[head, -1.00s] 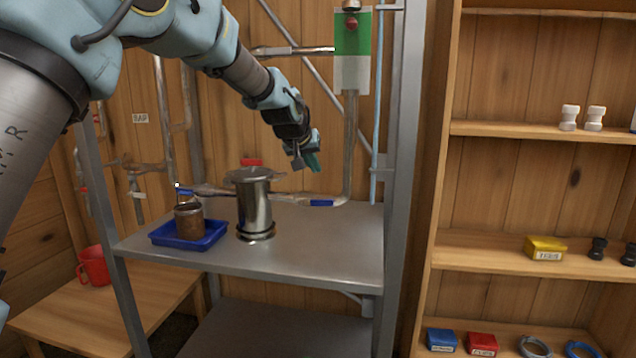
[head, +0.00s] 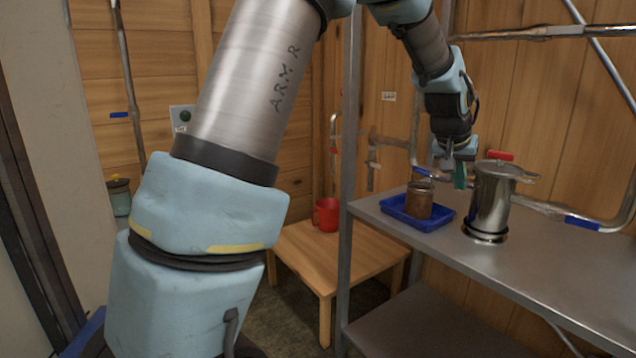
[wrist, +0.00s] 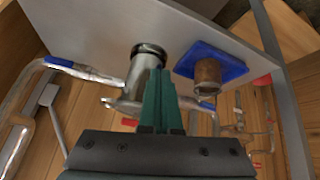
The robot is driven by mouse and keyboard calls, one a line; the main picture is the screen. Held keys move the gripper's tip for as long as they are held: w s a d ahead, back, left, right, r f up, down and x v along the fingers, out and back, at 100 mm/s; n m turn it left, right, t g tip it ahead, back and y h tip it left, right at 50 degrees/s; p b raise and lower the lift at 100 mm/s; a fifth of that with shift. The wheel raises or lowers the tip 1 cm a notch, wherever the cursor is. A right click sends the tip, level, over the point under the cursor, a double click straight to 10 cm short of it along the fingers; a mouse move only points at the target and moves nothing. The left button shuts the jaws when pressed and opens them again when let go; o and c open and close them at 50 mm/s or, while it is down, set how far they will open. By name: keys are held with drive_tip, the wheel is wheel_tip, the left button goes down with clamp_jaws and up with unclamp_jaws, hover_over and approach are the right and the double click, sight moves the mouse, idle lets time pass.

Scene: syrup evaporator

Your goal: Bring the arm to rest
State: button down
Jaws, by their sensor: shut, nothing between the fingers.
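My gripper (head: 457,164) is shut and empty. It hangs in the air above the metal shelf, beside the steel canister and over the back of the blue tray in the head view. In the wrist view my gripper's green fingers (wrist: 160,98) lie together, pointing toward the steel canister (wrist: 146,72). My arm reaches across the middle of the head view and hides part of the wall.
The steel canister (head: 490,200) and a blue tray (head: 440,222) holding a brown cup (head: 419,203) stand on the metal shelf (head: 510,265). Pipes run behind. A red mug (head: 327,214) sits on a low wooden table (head: 310,258). A grey post (head: 349,150) stands nearby.

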drive_tip(key=s+a+f+n+y, duration=0.1)
drive_tip(key=a+f+n+y, duration=0.15)
drive_tip(key=a, duration=1.05)
drive_tip(key=s+a+f+n+y, duration=0.1)
drive_tip(key=a+f, duration=0.3)
drive_tip(key=a, duration=0.8)
drive_tip(key=s+a+f+n+g, duration=0.1)
drive_tip(key=s+a+f, duration=0.1)
drive_tip(key=s+a, duration=0.3)
drive_tip(key=s+a+f+n+g+y, duration=0.1)
drive_tip(key=s+a+f+n, duration=0.1)
drive_tip(key=s+a, duration=0.4)
drive_tip(key=a, duration=0.5)
drive_tip(key=shift+s+g, duration=0.25)
drive_tip(key=shift+g, duration=0.15)
drive_tip(key=shift+f+y, duration=0.1)
drive_tip(key=shift+y, duration=0.15)
